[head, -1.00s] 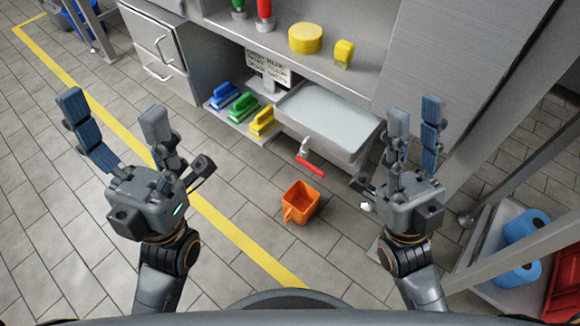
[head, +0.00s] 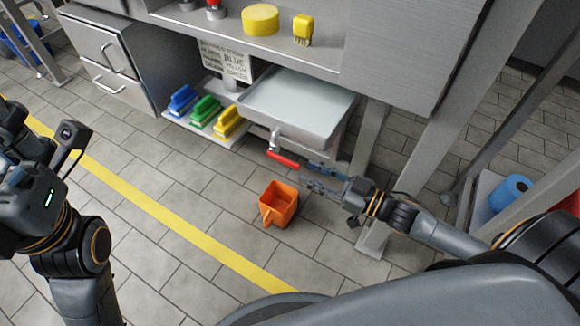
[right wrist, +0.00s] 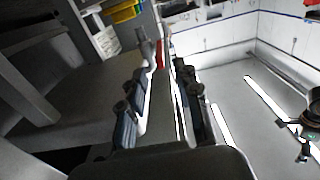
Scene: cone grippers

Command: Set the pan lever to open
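The pan is a shallow grey metal tray (head: 300,103) under the counter, with a valve at its near edge. The valve's red lever (head: 284,159) points toward the lower right; it also shows in the right wrist view (right wrist: 160,53). My right gripper (head: 308,174) reaches in from the right, its fingertips just right of the lever's end. Its two fingers are apart with a gap between them, and in the right wrist view the lever shows beyond the fingertips. I see no clear contact. My left gripper is at the left edge, its fingers mostly cut off.
An orange bucket (head: 278,203) stands on the floor below the lever. Blue, green and yellow brushes (head: 205,109) lie on a shelf left of the pan. The counter (head: 235,35) overhangs the pan.

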